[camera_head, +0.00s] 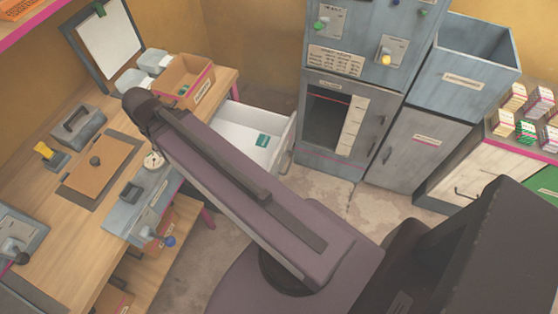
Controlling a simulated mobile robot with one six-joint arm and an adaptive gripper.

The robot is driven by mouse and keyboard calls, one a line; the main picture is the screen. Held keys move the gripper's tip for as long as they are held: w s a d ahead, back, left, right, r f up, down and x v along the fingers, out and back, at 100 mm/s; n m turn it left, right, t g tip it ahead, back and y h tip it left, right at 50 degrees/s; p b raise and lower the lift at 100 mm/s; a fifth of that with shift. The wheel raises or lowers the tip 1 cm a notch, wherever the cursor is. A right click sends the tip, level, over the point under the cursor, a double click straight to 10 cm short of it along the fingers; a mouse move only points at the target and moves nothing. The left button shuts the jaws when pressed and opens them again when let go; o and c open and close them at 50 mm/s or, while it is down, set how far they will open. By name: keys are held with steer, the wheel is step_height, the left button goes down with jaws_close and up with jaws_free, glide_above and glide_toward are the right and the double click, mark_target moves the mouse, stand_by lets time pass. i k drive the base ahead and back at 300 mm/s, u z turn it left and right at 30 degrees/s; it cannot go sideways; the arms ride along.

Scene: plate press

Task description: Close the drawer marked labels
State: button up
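A white drawer (283,128) stands pulled out beside the right end of the wooden workbench, its open inside facing up. A small green item (262,141) lies in it. The drawer's front is at its right end, seen at a steep angle, and I cannot read any marking on it. My purple arm crosses in front and hides the drawer's lower left part. My gripper is not visible; the arm's far end shows only a dark joint over the bench.
The workbench (92,222) holds a clipboard (108,45), a cardboard box (184,84), a brown board (100,163) and metal devices. A grey cabinet (345,110) with an open compartment stands right of the drawer. Some floor (330,190) between them is clear.

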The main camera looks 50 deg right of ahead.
mark_target(242, 124)
steer(key=u, duration=0.15)
steer(key=k, duration=1.1)
steer(key=z, duration=0.95)
steer(key=i, duration=1)
